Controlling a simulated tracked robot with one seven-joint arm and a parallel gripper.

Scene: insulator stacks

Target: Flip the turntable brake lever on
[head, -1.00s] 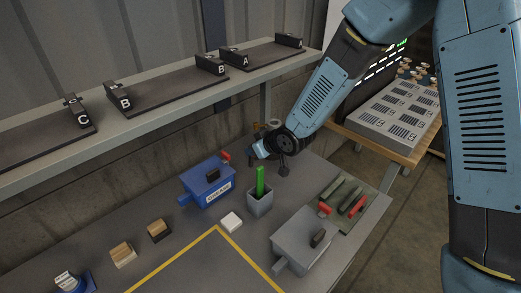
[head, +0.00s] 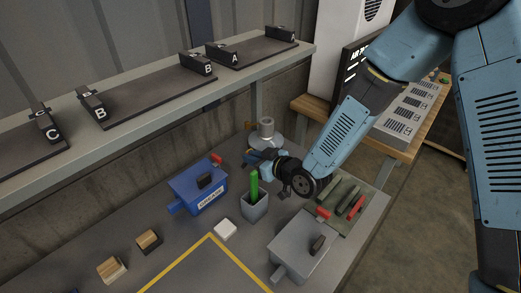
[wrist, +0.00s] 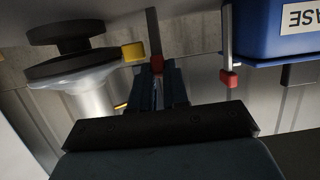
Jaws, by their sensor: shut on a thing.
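The turntable (head: 266,127) stands at the back of the bench, a round grey base with a metal cylinder on it. In the wrist view, which looks upside down, the turntable (wrist: 70,68) is at left, with a small yellow block (wrist: 133,52) at its rim. Beside it a thin grey lever (wrist: 153,28) with a red tip runs down between my fingers. My gripper (wrist: 158,75) is shut on the lever near this tip. In the head view my gripper (head: 254,156) is just in front of the turntable; the lever is hidden there.
A blue grease box (head: 198,190) with its own red-tipped lever (wrist: 228,50) is close by. A grey cup (head: 255,206) with a green stick stands in front of my gripper. A grey box (head: 300,248) and a green tray (head: 352,222) are to the right. A shelf (head: 150,103) runs behind.

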